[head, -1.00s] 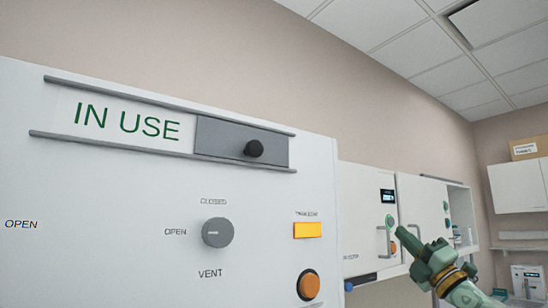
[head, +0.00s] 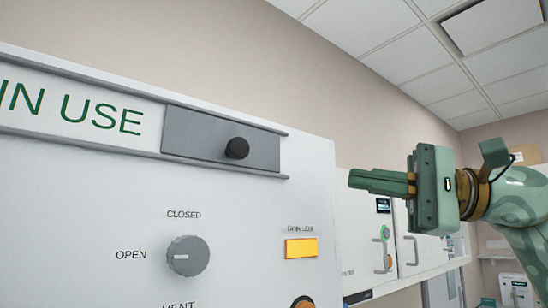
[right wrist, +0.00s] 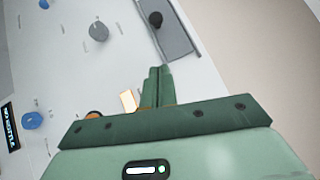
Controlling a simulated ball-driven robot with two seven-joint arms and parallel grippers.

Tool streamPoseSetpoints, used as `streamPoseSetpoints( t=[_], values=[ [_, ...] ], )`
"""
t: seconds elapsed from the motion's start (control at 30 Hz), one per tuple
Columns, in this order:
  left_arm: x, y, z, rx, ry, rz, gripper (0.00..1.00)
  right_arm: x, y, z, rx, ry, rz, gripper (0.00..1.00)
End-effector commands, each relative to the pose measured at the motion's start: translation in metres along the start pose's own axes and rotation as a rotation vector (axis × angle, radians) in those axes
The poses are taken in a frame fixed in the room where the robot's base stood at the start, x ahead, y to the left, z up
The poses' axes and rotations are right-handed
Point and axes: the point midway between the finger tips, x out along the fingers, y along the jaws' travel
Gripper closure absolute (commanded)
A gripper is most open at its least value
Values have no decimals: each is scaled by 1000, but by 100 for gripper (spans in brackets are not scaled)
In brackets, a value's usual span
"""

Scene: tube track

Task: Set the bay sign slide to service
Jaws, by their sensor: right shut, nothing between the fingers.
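The bay sign on the white panel reads IN USE (head: 80,108) in green. Its grey slide plate (head: 200,137) with a black knob (head: 237,148) sits at the right end of the rails and covers that part of the sign. The knob (right wrist: 155,18) also shows at the top of the right wrist view. My right gripper (head: 352,180) is shut and empty, to the right of the slide and a little below it, apart from the knob. In the right wrist view its fingers (right wrist: 157,70) point towards the slide plate. My left gripper is not in view.
Below the sign are a grey dial (head: 188,256) marked CLOSED and OPEN, a lit orange rectangle (head: 301,248), and a partly seen orange button (head: 303,302). White cabinets with handles (head: 410,250) stand behind my right arm. The space before the panel is clear.

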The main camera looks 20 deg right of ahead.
Motion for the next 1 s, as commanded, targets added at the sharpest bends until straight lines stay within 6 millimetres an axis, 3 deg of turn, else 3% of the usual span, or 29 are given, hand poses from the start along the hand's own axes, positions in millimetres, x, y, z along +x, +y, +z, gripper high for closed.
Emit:
streamPoseSetpoints(
  t=[0.27,0.7,1.0],
  values=[
    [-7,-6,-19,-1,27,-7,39,16,-2,0,4,-3,1,100],
    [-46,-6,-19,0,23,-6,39,106,-4,3,4,-5,0,100],
    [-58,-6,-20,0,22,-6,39,127,-2,26,4,-2,-1,100]
  ],
)
